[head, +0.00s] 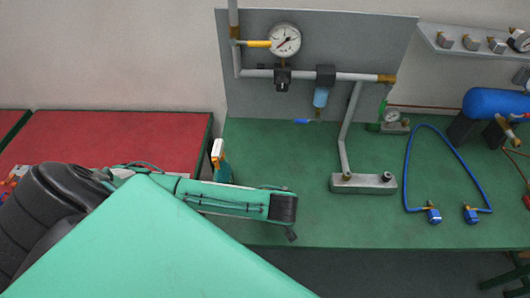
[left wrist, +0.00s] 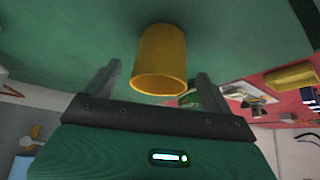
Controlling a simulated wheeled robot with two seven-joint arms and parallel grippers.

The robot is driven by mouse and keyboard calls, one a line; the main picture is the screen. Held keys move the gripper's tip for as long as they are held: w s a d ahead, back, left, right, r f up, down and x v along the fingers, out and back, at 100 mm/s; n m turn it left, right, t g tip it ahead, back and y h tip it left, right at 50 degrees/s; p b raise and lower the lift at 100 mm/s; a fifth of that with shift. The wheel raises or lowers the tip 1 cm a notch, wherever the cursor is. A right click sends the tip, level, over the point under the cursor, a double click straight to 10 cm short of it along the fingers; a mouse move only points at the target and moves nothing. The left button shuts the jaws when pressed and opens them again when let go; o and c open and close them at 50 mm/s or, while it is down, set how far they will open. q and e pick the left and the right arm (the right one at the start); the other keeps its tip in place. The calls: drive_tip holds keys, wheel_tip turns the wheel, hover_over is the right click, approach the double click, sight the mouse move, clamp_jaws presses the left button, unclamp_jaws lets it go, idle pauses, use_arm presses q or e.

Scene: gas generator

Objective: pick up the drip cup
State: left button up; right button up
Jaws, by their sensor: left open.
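A yellow, hollow cup (left wrist: 160,55), which I take to be the drip cup, is in the upper middle of the left wrist view against the green tabletop. Its open rim faces toward the camera. My left gripper (left wrist: 158,74) is open, with one finger on each side of the cup in that view. Gaps show on both sides, and I see no grip on it. In the head view my left gripper (head: 291,235) is over the front part of the green table, and I cannot make out the cup there. My right gripper is not in view.
The green table (head: 290,160) has a grey panel (head: 350,40) with pipes and a gauge (head: 285,40) behind it. A grey pipe base (head: 363,184) stands right of my gripper. Further right are a blue hose (head: 409,160) and a blue tank (head: 495,103). A red surface (head: 120,145) is left.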

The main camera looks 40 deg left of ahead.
use_arm(q)
drive_tip(key=shift+p+x, duration=0.65)
drive_tip(key=shift+x, duration=1.45)
drive_tip(key=c, duration=1.1)
